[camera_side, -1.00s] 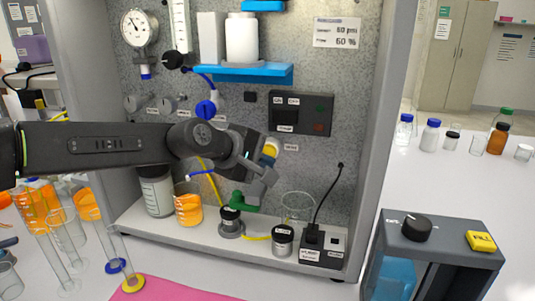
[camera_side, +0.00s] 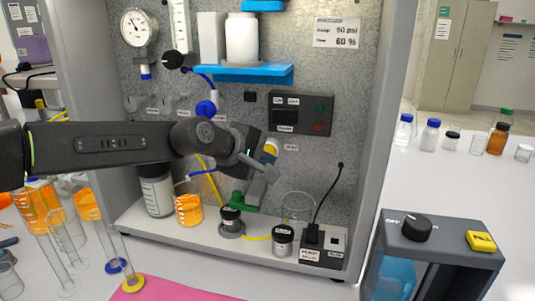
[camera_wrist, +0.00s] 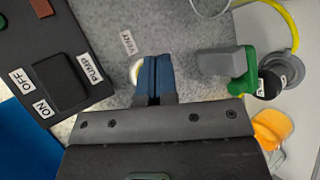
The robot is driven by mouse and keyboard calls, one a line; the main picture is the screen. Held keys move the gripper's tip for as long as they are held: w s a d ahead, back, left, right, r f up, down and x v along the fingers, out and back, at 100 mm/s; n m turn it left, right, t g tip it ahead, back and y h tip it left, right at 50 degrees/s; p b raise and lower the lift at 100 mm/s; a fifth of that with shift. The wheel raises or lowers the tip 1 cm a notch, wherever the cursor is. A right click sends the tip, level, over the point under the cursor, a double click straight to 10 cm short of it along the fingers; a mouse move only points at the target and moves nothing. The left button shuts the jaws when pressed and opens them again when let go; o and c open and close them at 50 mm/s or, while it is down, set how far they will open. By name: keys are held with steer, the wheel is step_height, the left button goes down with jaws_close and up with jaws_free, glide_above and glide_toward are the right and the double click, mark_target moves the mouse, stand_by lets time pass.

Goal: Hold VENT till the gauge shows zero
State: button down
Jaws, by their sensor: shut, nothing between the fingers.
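The VENT label (camera_wrist: 127,42) shows on the grey panel in the wrist view. Beside it, a pale round button with a yellow edge (camera_wrist: 135,72) is mostly hidden behind my fingers. My gripper (camera_wrist: 153,62) is shut, its blue fingertips together and empty, overlapping the button; I cannot tell whether they touch it. In the side view, a yellow and white part (camera_side: 271,149) shows at my gripper's far side, left of a small label. The round gauge (camera_side: 139,28) hangs at the panel's upper left. Its needle points to the upper left; the numbers are too small to read.
A green valve with a grey handle (camera_wrist: 240,75) stands close right of my fingers in the wrist view. The PUMP switch box (camera_wrist: 55,65) is at left. Jars, an orange beaker (camera_side: 188,209) and a blue shelf (camera_side: 240,72) surround the arm.

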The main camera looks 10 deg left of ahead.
steer(key=shift+w, duration=0.75)
stand_by(0.5)
steer(key=shift+a+f, duration=0.15)
steer(key=shift+f, duration=0.1)
stand_by(5.9)
steer(key=shift+s, duration=0.1)
steer(key=shift+s+r, duration=0.15)
steer(key=shift+s, duration=0.8)
